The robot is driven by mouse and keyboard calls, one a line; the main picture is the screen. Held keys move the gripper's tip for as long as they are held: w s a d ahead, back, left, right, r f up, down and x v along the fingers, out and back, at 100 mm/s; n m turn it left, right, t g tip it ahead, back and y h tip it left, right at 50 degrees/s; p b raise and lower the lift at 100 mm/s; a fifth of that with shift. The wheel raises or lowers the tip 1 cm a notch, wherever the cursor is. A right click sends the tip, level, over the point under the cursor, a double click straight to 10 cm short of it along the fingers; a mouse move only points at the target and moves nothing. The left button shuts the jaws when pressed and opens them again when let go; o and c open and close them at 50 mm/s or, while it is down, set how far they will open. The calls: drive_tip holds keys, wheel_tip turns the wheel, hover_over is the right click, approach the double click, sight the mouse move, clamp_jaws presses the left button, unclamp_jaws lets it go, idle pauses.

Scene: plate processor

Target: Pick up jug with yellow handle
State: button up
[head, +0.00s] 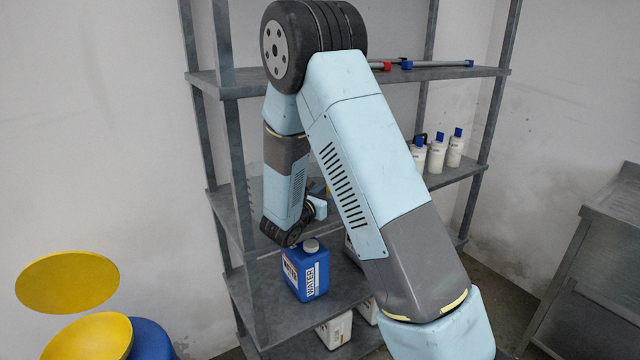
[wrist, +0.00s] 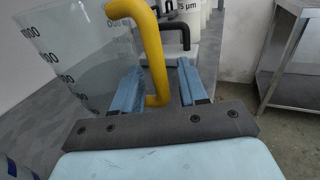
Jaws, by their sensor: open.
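The jug with the yellow handle (wrist: 85,50) is a clear measuring jug with dark graduation marks, at the left of the wrist view. Its yellow handle (wrist: 155,62) curves down between the two light-blue fingers of my gripper (wrist: 160,75). My gripper is open, with one finger on each side of the handle; I cannot tell whether either finger touches it. In the head view the jug is largely or wholly hidden behind my arm at the middle shelf.
A black-handled container (wrist: 176,36) stands just beyond. White bottles with blue caps (head: 437,153) stand right on the middle shelf (head: 460,172). A blue water canister (head: 306,270) is on the shelf below. A metal table (head: 610,210) is at right, yellow discs (head: 68,282) at left.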

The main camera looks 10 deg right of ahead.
clamp_jaws()
idle(0.6)
